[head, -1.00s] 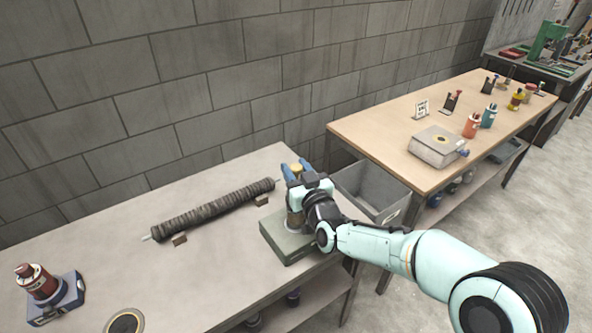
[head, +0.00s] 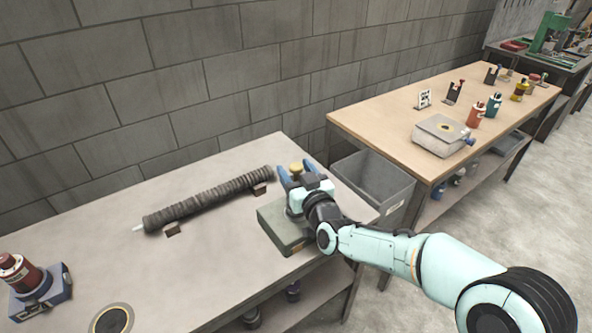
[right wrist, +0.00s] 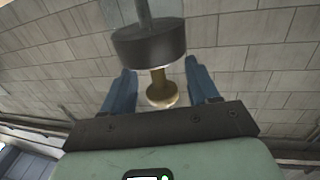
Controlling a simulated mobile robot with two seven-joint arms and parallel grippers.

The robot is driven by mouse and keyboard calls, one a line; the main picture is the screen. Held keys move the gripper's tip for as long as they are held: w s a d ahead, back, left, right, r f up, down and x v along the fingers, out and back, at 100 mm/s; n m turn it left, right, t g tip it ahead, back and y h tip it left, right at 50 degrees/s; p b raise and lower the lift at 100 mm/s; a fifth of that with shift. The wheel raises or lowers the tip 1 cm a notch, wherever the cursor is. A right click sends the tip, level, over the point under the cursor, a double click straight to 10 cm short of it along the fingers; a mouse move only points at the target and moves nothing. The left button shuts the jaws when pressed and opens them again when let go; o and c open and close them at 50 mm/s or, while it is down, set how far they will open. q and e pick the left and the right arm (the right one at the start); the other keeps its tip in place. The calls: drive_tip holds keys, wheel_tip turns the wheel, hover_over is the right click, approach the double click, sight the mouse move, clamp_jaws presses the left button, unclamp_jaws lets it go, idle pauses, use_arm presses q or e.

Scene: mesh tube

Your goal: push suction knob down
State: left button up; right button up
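A yellow-brass knob (head: 296,168) shows between the blue fingertips of my right gripper (head: 298,174) at the right end of the grey table. In the right wrist view the brass knob (right wrist: 160,92) has a narrow stem joined to a dark round disc (right wrist: 148,46) on a grey shaft. The blue fingers of my right gripper (right wrist: 161,88) stand open on either side of the knob, with gaps showing. A dull green box (head: 282,232) lies by the gripper, partly covered by my arm. My left gripper is out of view.
A long dark mesh tube (head: 208,196) lies on small supports along the grey table (head: 200,265). A red device (head: 22,272) and a round dark plate (head: 111,320) are at the left. A grey bin (head: 390,190) sits between this table and the wooden table (head: 375,125).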

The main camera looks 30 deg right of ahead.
drive_tip(key=shift+s+r, duration=0.1)
drive_tip(key=shift+r, duration=0.05)
drive_tip(key=shift+s, duration=0.3)
drive_tip(key=s+a, duration=0.1)
drive_tip(key=s, duration=1.1)
drive_tip(key=shift+s+a, duration=0.3)
drive_tip(key=shift+a, duration=0.1)
